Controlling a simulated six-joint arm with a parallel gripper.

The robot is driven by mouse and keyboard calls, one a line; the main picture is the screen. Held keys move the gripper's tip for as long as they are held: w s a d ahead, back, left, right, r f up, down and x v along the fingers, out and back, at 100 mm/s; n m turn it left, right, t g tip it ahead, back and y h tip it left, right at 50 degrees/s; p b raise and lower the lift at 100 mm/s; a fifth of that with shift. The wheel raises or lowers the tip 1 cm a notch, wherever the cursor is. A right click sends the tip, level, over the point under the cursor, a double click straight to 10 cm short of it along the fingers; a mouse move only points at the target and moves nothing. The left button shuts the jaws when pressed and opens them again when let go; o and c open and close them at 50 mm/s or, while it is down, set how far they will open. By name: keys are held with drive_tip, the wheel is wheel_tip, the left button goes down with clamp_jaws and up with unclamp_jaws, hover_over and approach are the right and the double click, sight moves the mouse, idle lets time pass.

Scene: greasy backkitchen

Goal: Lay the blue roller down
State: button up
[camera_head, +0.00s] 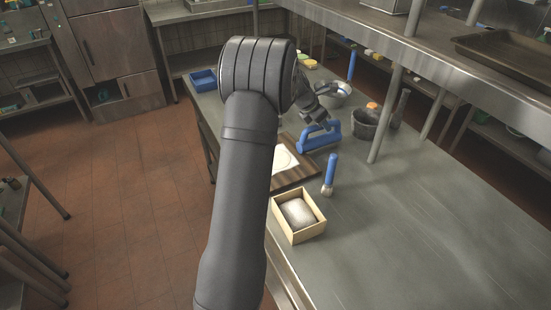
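A blue tool with a raised handle, which looks like the blue roller (319,141), is on the steel counter at the back edge of a brown board (297,177). My gripper (325,122) is just above its handle. The fingertips are small and dark, so I cannot tell whether they are open, shut or touching the handle. I also cannot tell whether the tool is lifted or resting. My arm hides the left part of the board.
A blue-handled brush (330,172) and a wooden box with a pale lump inside (283,225) are nearer. A shelf post (386,118) rises at right. The front right counter (430,235) is clear.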

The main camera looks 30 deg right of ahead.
drive_tip(key=o, duration=0.4)
drive_tip(key=v, duration=1.7)
drive_tip(key=shift+a+r, duration=0.1)
drive_tip(key=shift+r, duration=0.1)
drive_tip(key=x, duration=1.7)
drive_tip(key=shift+f, duration=0.25)
drive_tip(key=shift+r, duration=0.3)
